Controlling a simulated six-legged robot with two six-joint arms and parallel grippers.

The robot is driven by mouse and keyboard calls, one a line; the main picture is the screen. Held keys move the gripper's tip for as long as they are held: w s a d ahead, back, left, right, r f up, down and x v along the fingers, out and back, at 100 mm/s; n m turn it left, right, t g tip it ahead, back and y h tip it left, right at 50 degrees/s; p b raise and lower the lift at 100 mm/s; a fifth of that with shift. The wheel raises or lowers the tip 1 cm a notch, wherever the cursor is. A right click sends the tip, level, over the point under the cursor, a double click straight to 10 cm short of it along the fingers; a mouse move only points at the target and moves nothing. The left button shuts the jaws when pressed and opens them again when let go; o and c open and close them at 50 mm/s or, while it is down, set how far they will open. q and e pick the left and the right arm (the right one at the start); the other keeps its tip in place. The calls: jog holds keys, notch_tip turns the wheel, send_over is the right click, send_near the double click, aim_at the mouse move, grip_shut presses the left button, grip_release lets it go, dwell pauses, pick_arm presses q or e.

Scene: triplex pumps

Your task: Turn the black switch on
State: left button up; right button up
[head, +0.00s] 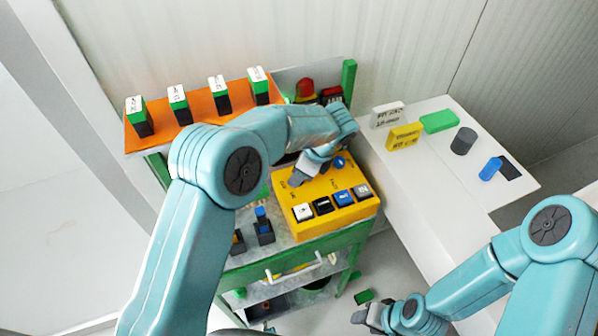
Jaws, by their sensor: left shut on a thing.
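A yellow control box (345,216) sits on top of the green-framed cart. My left gripper (298,179) reaches down to the upper left of its face. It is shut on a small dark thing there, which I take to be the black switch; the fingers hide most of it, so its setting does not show. A blue knob (339,162) is to the right. A row of white, black (323,205), blue and grey buttons runs along the front. My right gripper (370,318) is low at the bottom, away from the box; its finger opening is unclear.
An orange rack (195,113) with several green-and-black labelled blocks stands behind. A red button (305,88) is at the back of the cart. A white table (420,185) at right holds blocks and cylinders. A green block (364,297) lies on the floor.

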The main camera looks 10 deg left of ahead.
pick_arm(q)
jog(key=shift+w+n+g, duration=0.1)
jog(key=shift+n+g, duration=0.4)
jog(key=shift+n, duration=0.7)
jog(key=o, duration=1.1)
jog(key=shift+c, duration=0.2)
